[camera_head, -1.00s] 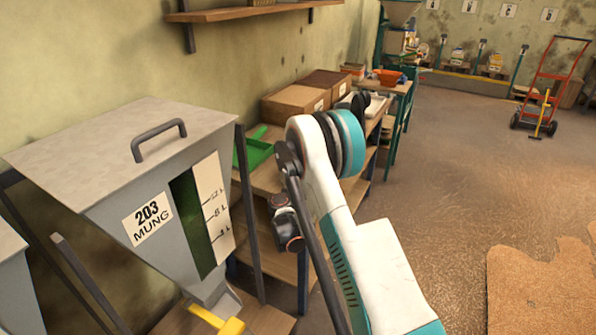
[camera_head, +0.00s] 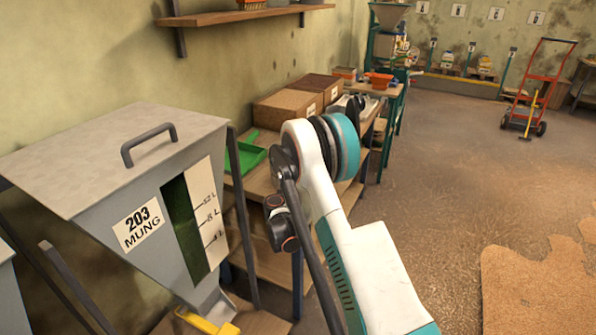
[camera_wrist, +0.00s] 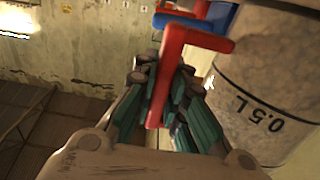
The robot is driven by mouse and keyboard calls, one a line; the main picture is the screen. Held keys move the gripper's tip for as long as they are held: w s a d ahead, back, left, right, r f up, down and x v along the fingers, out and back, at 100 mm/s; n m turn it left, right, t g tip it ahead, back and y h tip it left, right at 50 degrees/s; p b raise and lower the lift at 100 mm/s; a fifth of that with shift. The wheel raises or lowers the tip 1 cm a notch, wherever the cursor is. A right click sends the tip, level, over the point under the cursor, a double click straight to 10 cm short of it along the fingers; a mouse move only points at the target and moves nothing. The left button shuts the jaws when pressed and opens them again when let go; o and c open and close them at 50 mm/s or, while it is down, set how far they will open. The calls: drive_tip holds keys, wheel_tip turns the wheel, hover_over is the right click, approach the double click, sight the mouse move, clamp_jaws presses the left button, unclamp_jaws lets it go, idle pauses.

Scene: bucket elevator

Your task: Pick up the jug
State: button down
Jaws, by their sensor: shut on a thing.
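The jug (camera_wrist: 262,85) is a grey, speckled cylinder marked 0.5 L at the right of the wrist view. The marking appears tilted and its outer side is cut off by the frame. A red handle (camera_wrist: 186,40) stands at its left side. My gripper (camera_wrist: 168,82) is shut on the red handle, whose lower bar runs between the fingers. A blue part (camera_wrist: 220,18) shows behind the handle near the jug's top; I cannot tell what it belongs to. Neither my gripper nor the jug can be made out in the head view.
A grey hopper labelled 203 MUNG (camera_head: 115,165) stands at the left, with a yellow part (camera_head: 207,322) below its outlet. A wooden bench (camera_head: 262,182) holds a green tray (camera_head: 245,156) and cardboard boxes (camera_head: 285,106). A red hand truck (camera_head: 540,85) stands far right. The floor at right is largely open.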

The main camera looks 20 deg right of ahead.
drive_tip(key=shift+r, duration=0.1)
wheel_tip(320, 180, up, 20)
drive_tip(key=p, duration=0.6)
drive_tip(key=shift+p, duration=0.4)
